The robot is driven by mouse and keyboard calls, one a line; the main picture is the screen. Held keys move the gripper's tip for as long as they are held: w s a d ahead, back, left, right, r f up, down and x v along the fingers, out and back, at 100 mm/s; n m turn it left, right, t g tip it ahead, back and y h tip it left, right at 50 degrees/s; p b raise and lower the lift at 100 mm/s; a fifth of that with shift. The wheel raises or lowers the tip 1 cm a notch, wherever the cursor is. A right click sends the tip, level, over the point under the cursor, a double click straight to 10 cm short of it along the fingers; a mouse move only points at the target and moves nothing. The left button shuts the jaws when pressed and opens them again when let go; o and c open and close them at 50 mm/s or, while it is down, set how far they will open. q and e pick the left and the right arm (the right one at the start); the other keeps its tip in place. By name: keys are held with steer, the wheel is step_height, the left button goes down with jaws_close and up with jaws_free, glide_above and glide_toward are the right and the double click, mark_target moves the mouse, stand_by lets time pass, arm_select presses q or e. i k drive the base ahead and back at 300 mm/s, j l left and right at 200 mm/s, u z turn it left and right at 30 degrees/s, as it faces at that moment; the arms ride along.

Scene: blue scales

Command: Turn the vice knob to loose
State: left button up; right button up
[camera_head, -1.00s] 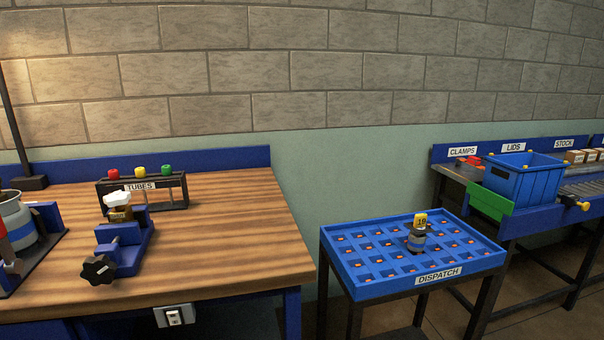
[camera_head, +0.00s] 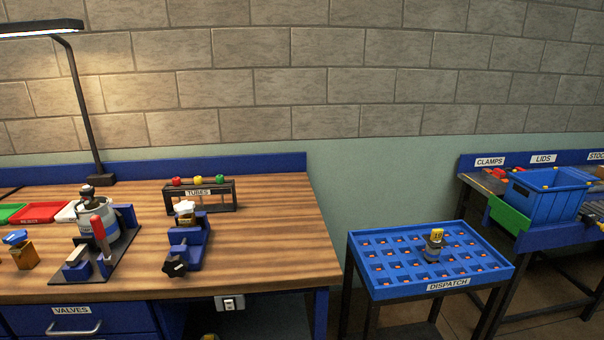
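The blue vice (camera_head: 190,242) stands on the wooden bench, left of centre in the head view. Its black star-shaped knob (camera_head: 175,266) is at the front end, facing me. A small white-topped piece with a brownish body (camera_head: 184,211) sits at the vice's jaws; I cannot tell how tightly it is held. Neither of my grippers is in view.
A tube rack (camera_head: 198,195) with red, yellow and green caps stands behind the vice. A clamp fixture with a grey canister (camera_head: 98,225) and red handle is to its left. A blue dispatch tray (camera_head: 432,273) stands right of the bench (camera_head: 270,235). A lamp (camera_head: 85,110) rises behind.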

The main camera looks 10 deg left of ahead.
mark_target(175, 266)
steer(key=j+z, duration=0.1)
steer(key=z, duration=0.6)
steer(key=k+j+z, duration=0.1)
steer(key=j+z, duration=0.25)
steer(key=k+j+z, duration=0.15)
steer(key=j+z, duration=0.25)
steer(key=k+j+z, duration=0.15)
steer(key=j, duration=0.3)
steer(key=k+j+z, duration=0.2)
steer(key=k+j, duration=0.65)
steer(key=j, duration=0.3)
steer(key=k+j, duration=0.35)
steer(key=i+j+z, duration=0.05)
steer(key=j, duration=0.1)
